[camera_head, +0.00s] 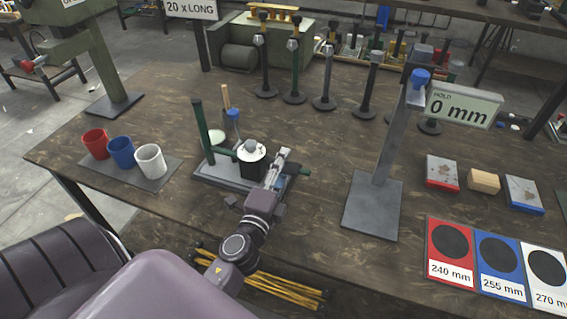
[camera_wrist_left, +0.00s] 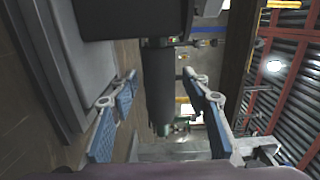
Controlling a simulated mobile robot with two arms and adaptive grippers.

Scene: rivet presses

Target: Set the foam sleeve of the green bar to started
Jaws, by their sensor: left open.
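A small press stands on a grey base plate (camera_head: 208,173) in the head view, with a black body and white dial (camera_head: 252,150). A green bar (camera_head: 225,151) passes level through the press and shows again at its right side. My left gripper (camera_head: 278,165) is at the right of the black body, over the bar's right part. In the left wrist view the gripper (camera_wrist_left: 160,98) is open, with a dark sleeve (camera_wrist_left: 158,85), apparently foam, between its blue-padded fingers. A green band shows at the sleeve's upper end. My right gripper is not in view.
A green post (camera_head: 201,130) and a blue-knobbed lever (camera_head: 233,125) stand left of the press. Red, blue and white cups (camera_head: 121,152) are farther left. A tall grey stand (camera_head: 385,150) with a "0 mm" display (camera_head: 462,106) stands right. Bare table lies between.

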